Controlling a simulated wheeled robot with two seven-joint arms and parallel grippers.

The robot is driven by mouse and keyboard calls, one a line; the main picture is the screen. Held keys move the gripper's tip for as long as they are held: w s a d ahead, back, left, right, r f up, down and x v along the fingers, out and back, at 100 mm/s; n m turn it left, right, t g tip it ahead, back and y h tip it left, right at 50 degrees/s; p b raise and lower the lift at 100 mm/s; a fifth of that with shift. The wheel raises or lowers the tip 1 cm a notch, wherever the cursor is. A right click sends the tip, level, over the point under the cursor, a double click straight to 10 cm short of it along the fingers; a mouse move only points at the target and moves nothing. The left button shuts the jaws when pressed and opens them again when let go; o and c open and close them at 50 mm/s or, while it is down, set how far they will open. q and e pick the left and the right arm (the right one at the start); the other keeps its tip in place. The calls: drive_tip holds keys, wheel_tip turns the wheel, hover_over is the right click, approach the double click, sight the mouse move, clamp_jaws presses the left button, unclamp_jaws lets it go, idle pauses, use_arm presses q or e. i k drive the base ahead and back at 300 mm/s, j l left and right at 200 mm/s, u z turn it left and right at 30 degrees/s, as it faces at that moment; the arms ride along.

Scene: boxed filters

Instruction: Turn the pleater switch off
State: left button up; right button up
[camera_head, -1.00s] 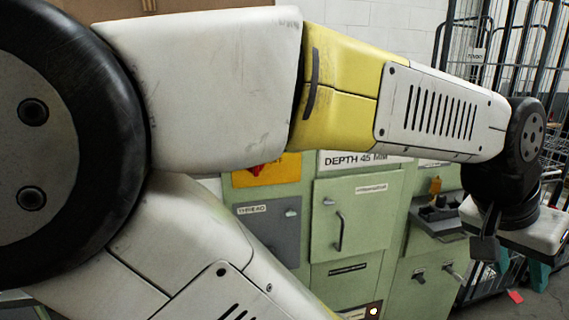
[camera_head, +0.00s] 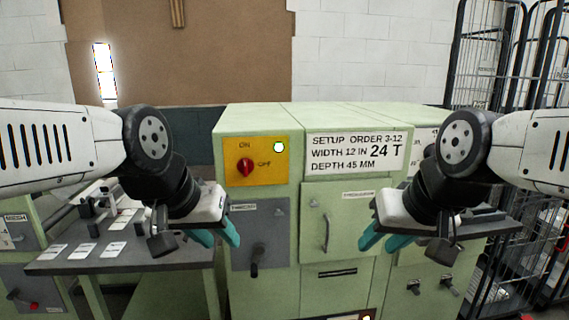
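The pleater is a pale green cabinet (camera_head: 262,118) in the middle of the head view. Its red rotary switch (camera_head: 245,169) sits on a yellow plate (camera_head: 270,176) marked ON above and OFF to the right. The knob's handle looks upright, towards ON. A green lamp (camera_head: 279,147) beside it is lit. My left gripper (camera_head: 216,236), with teal fingers, is below and left of the switch, apart from it. My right gripper (camera_head: 384,240) is in front of the cabinet's right part. Both look open and empty.
A setup sign (camera_head: 356,152) reads order 3-12, width 12 in, 24 T, depth 45 mm. Below are a grey panel with a lever (camera_head: 257,258) and a door with a handle (camera_head: 326,231). A side table (camera_head: 130,263) holds labels at left. Wire cages (camera_head: 498,285) stand at right.

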sight(245, 165)
drive_tip(key=u, duration=0.35)
drive_tip(key=k+j+z, duration=0.15)
drive_tip(key=j, duration=0.2)
drive_tip(key=j+z, duration=0.15)
drive_tip(key=j, duration=0.2)
drive_tip(key=k+j+z, duration=0.15)
drive_tip(key=j, duration=0.15)
drive_tip(key=k+j+z, duration=0.15)
drive_tip(key=j, duration=0.15)
